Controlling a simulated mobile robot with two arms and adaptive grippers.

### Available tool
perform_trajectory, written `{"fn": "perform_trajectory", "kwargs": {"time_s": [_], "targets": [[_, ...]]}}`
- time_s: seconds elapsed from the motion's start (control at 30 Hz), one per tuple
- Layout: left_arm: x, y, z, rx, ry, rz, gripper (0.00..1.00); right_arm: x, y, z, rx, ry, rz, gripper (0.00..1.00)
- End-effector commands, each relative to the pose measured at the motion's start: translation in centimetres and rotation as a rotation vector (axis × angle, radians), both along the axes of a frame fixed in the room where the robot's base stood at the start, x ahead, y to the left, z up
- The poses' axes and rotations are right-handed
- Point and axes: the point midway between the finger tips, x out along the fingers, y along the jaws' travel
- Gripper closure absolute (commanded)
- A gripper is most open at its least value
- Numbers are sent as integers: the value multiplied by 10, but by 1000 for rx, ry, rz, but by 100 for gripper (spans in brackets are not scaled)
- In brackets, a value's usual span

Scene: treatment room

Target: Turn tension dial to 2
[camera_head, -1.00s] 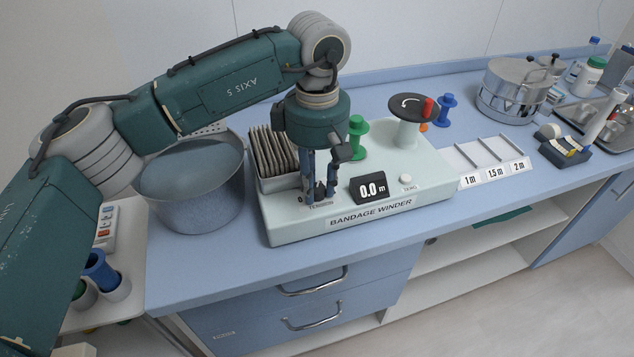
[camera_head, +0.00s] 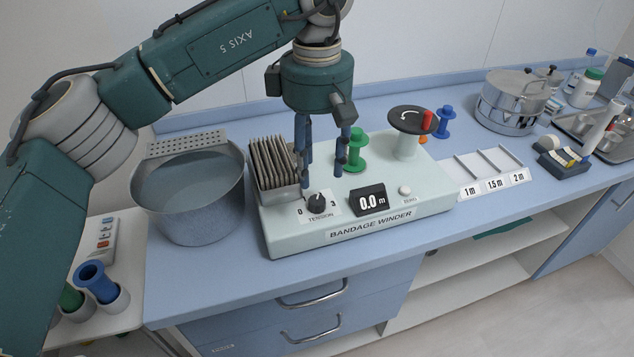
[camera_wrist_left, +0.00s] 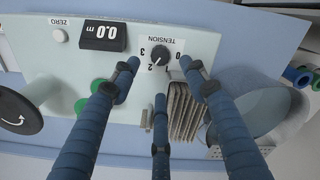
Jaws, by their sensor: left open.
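The tension dial (camera_head: 317,203) is a small black knob on the front left of the pale green bandage winder (camera_head: 375,229), with 0 and 3 printed beside it. It also shows in the left wrist view (camera_wrist_left: 160,51), upside down, with 2 legible near it. Its pointer appears turned toward the 2 side, but its exact setting is too small to tell. My left gripper (camera_head: 322,181) is open and empty, its fingers pointing down above and just behind the dial, apart from it. In the left wrist view the dial lies beyond the spread fingertips (camera_wrist_left: 160,80). My right gripper is out of view.
A green spool (camera_head: 354,150) and the black crank wheel (camera_head: 408,119) are to the right. A grey basin (camera_head: 190,195) stands left of the winder. The counter in front is clear.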

Motion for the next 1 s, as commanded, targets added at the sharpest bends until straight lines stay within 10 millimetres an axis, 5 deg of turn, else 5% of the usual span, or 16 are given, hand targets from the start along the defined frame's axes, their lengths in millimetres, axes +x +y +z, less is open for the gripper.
{"fn": "perform_trajectory", "kwargs": {"time_s": [0.23, 0.67, 1.0], "targets": [[0, 0, 33, 1, -1, 1, 55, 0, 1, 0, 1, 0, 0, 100], [0, 0, 40, 0, 1, 0, 55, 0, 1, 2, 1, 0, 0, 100], [0, 0, 97, 1, 1, 0, 55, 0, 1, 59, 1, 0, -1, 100]]}}
